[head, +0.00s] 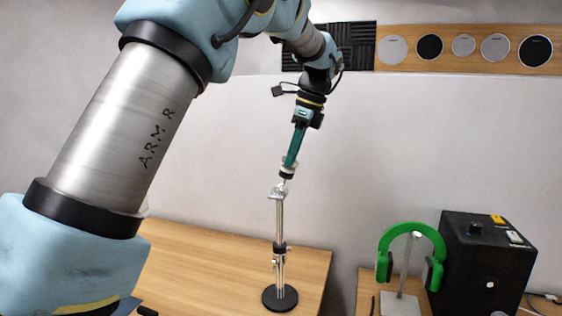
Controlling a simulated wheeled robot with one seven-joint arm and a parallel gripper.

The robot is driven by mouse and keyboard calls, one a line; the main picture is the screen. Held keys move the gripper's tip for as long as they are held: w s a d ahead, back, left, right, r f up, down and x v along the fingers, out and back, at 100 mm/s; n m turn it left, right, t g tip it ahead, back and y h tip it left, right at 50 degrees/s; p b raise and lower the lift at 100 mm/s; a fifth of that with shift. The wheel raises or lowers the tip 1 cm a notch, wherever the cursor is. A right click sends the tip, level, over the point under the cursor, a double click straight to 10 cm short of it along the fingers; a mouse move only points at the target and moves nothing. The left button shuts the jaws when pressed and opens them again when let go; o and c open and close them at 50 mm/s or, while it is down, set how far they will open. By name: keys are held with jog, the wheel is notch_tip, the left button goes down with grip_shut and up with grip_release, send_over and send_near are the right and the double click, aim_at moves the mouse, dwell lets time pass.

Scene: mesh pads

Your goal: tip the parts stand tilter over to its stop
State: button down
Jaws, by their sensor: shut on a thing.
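The parts stand (280,228) is a slim metal pole on a round black base (280,299), upright on the wooden table. Its tilter (279,191) is the small metal joint at the top of the pole. Above the joint, a short light and dark piece rises, leaning slightly right. My gripper (288,168) points down at the end of the arm, directly above the joint, and is shut on the tilter's upper end. The fingertips are small in this view, so the exact contact is hard to make out.
The wooden table (215,262) is bare around the stand. To the right, green headphones (412,231) hang on a metal holder beside a black box (487,262). A wall board (462,47) carries several round mesh pads. My arm fills the left side.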

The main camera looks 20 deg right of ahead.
jog(key=shift+s+d+f+t+y, duration=0.4)
jog(key=shift+s+d+t+y, duration=0.1)
jog(key=shift+s+y, duration=0.15)
jog(key=shift+s+d+f+t+y, duration=0.35)
jog(key=shift+d+t+y, duration=0.15)
jog(key=shift+t+y, duration=0.25)
jog(key=shift+s+d+f+t+y, duration=0.85)
jog(key=shift+f+t+y, duration=0.2)
jog(key=shift+y, duration=0.15)
jog(key=shift+s+d+f+t+y, duration=0.15)
jog(key=shift+d+f+t+y, duration=0.05)
jog(key=shift+f+t+y, duration=0.25)
jog(key=shift+s+d+f+t+y, duration=0.15)
jog(key=shift+s+f+t+y, duration=0.05)
jog(key=shift+f+t+y, duration=0.2)
jog(key=shift+s+d+f+t+y, duration=0.2)
jog(key=shift+f+t+y, duration=0.15)
jog(key=shift+f, duration=0.15)
